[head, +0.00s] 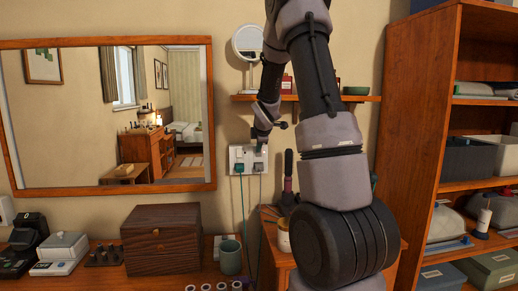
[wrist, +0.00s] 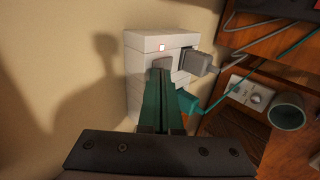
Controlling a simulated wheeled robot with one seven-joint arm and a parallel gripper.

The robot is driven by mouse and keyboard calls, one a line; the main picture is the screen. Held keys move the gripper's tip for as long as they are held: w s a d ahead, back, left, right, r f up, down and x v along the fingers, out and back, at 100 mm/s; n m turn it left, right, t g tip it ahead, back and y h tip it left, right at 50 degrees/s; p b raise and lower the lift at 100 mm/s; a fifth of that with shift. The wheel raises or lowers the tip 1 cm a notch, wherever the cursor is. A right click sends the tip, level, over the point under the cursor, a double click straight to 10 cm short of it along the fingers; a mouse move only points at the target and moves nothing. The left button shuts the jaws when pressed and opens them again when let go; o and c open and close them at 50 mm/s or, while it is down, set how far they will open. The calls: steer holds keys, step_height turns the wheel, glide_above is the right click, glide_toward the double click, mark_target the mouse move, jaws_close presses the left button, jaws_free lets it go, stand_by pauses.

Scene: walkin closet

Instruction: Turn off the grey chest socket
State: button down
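A white double wall socket (head: 236,154) is fixed to the wall right of the mirror, above the chest. It also shows close up in the wrist view (wrist: 136,62). A grey plug (wrist: 203,62) and a teal plug (wrist: 187,104) sit in it, each with a cord. A small pale square (wrist: 163,47) shows on its face. My gripper (wrist: 161,72) has its green fingers together, with their tips at or very near the socket face; contact is unclear. They hide part of the face. In the head view my gripper (head: 262,147) is small and partly hidden.
A shelf (head: 360,98) with a round mirror (head: 247,42) is above the socket. Below are a brown wooden box (head: 162,240), a green mug (head: 230,257) and a wooden chest (head: 268,222). A tall shelf unit (head: 412,110) stands at the right.

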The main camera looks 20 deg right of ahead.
steer(key=shift+r, duration=0.15)
steer(key=shift+r, duration=0.65)
